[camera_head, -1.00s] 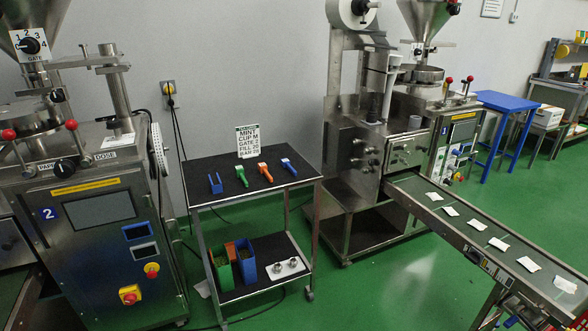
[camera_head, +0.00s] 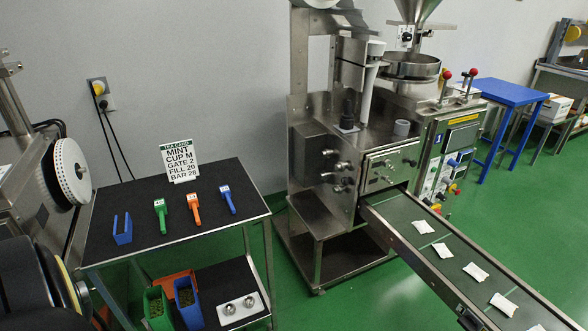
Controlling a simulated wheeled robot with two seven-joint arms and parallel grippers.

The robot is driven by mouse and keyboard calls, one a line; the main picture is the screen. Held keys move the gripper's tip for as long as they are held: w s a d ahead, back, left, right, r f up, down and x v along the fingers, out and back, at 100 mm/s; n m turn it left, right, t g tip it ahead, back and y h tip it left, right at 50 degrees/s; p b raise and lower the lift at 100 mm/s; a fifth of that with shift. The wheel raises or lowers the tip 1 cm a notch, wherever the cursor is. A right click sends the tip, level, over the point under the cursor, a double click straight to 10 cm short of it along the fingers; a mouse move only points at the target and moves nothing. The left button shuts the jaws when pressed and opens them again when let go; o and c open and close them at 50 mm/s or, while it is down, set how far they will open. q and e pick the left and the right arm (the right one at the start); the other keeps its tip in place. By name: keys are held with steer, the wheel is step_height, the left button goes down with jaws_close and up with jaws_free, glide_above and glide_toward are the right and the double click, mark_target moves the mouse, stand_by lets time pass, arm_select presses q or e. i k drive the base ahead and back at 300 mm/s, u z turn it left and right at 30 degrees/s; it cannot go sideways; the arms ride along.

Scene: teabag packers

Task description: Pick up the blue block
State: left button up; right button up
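A blue U-shaped block (camera_head: 122,230) with two upright prongs stands on the left part of the black top of a metal cart (camera_head: 150,247). To its right lie a green tool (camera_head: 160,215), an orange tool (camera_head: 194,208) and a smaller blue tool (camera_head: 228,200), each with a white label. I cannot tell from the picture which blue piece the task means. Neither of my grippers is in view.
A tea card (camera_head: 180,160) stands at the cart's back edge. The lower shelf holds a green bin (camera_head: 157,308), a blue bin (camera_head: 188,305) and a white holder (camera_head: 240,306). A packing machine (camera_head: 390,165) with a conveyor (camera_head: 450,262) stands to the right.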

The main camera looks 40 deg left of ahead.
mark_target(225, 191)
steer(key=u, duration=0.35)
steer(key=i, duration=1.2)
steer(key=u, duration=0.95)
